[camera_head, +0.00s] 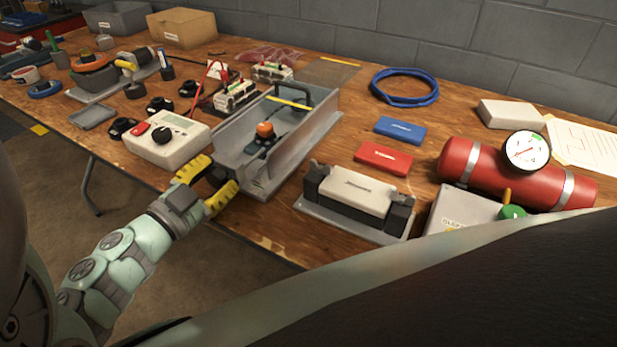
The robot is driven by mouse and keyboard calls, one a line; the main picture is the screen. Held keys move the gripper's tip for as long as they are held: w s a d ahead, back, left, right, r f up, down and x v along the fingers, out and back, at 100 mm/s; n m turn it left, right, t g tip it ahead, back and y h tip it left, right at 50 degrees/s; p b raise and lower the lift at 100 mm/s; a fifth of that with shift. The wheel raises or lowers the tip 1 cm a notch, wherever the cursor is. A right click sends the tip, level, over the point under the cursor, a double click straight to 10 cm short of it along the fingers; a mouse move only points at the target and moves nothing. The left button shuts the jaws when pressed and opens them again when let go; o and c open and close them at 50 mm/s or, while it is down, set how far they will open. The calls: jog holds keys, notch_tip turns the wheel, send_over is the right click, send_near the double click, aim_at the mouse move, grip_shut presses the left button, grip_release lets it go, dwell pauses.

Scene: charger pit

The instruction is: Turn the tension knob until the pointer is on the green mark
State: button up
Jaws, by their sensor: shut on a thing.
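My gripper (221,174), with yellow fingers, is at the near left end of a grey metal channel (240,147). Its fingers are shut on a dark thing (217,177) at that end, apparently the tension knob; the fingers hide most of it. Inside the channel are a dark block with an orange top (265,129) and a yellow strip (288,102) toward the far end. I cannot make out the knob's pointer or a green mark beside it.
A white meter box (180,144) stands close to the left of my gripper. A dark-ended block (357,190) on a grey plate lies right of the channel. A red cylinder (485,170) with a round gauge (525,150) is farther right. Open floor lies before the table edge.

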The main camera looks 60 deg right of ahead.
jog(key=o, duration=1.2)
jog(key=shift+d, duration=0.1)
jog(key=shift+r, duration=0.1)
